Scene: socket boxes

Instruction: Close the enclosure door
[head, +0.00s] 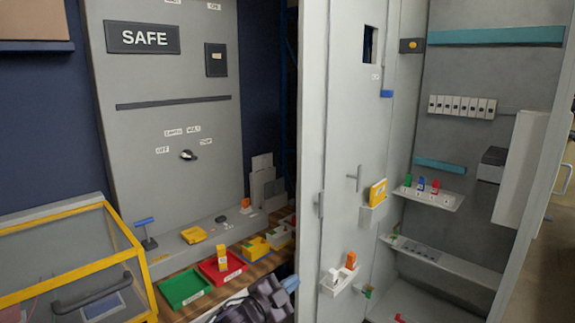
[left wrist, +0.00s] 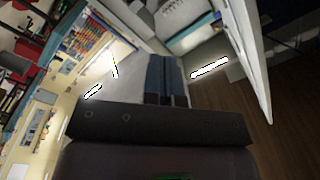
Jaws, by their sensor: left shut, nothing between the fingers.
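The enclosure is the tall grey cabinet (head: 480,150) at the right of the head view, and its interior is exposed. A pale grey door panel (head: 342,120) with a small window and a T-shaped handle (head: 355,178) stands swung open at its left. My left gripper (head: 289,284) is low in the head view, left of this panel's lower edge. Its blue-tipped fingers are shut and empty, and also show in the left wrist view (left wrist: 166,85) in front of a pale surface. Whether they touch the panel cannot be told. My right gripper is out of view.
Inside the cabinet are a row of breakers (head: 462,106) and shelves with small coloured parts (head: 428,195). At left are a SAFE panel (head: 160,120), a yellow-framed box (head: 75,260), and green (head: 184,288) and red (head: 222,267) trays on a wooden bench.

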